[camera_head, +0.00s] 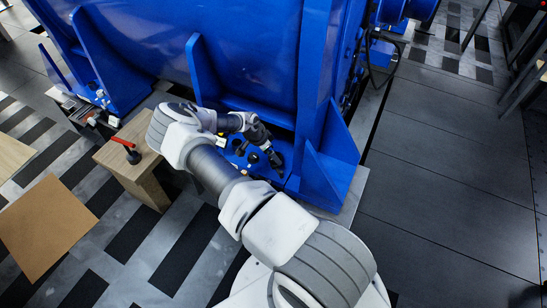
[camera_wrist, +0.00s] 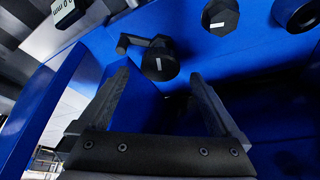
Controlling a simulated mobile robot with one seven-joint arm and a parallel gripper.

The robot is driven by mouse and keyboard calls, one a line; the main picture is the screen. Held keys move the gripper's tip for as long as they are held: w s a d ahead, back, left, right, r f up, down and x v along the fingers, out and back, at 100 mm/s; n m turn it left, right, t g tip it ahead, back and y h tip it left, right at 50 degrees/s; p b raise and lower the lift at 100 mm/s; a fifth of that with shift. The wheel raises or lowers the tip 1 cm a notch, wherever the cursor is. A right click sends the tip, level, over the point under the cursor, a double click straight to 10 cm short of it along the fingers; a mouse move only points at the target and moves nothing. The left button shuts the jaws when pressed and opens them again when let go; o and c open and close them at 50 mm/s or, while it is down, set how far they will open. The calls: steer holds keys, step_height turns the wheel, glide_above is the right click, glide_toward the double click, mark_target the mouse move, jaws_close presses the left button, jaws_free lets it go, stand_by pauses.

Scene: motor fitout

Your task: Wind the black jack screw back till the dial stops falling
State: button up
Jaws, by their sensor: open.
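In the wrist view, a black round head with a small white mark (camera_wrist: 160,64) stands against the blue motor foot, just beyond my fingertips and roughly between them. A short black arm or lever shows at its left. A second black faceted head (camera_wrist: 220,16) stands farther right. I cannot tell for certain which is the jack screw. My gripper (camera_wrist: 158,78) is open, its two dark fingers apart with nothing between them. A tilted white readout marked in mm (camera_wrist: 64,12) is partly cut off at top left; its full figure is unclear. In the head view, my gripper (camera_head: 268,151) reaches down by the motor foot.
The big blue motor (camera_head: 240,50) has upright ribs close on both sides of my gripper. A wooden block (camera_head: 135,170) bearing a red-handled tool (camera_head: 124,143) stands left of my arm. A brown board (camera_head: 45,225) lies at left. The grey floor at right is clear.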

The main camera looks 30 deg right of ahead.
steer(key=shift+x, duration=1.35)
steer(key=c, duration=1.4)
steer(key=shift+r+n, duration=0.1)
steer(key=shift+n, duration=0.3)
steer(key=shift+n+t+p, duration=0.4)
steer(key=shift+n+t, duration=0.1)
steer(key=shift+n, duration=0.5)
steer(key=n+t, duration=0.1)
steer(key=n, duration=0.3)
steer(key=shift+s+d+n+t+y, duration=0.15)
steer(key=shift+n+t+y, duration=0.15)
steer(key=shift+t+y, duration=0.1)
steer(key=n+t+y+b, duration=0.1)
steer(key=n+b, duration=0.1)
steer(key=n, duration=0.2)
steer(key=shift+s+d+n+b, duration=0.1)
steer(key=shift+n+b, duration=0.2)
steer(key=shift+b, duration=0.05)
steer(key=shift+d+n+t+y+b, duration=0.15)
steer(key=shift+n+y+b, duration=0.3)
steer(key=shift+n, duration=0.45)
steer(key=shift+a+n+t+y+b, duration=0.15)
steer(key=shift+n+y+b, duration=0.25)
steer(key=shift+n, duration=0.5)
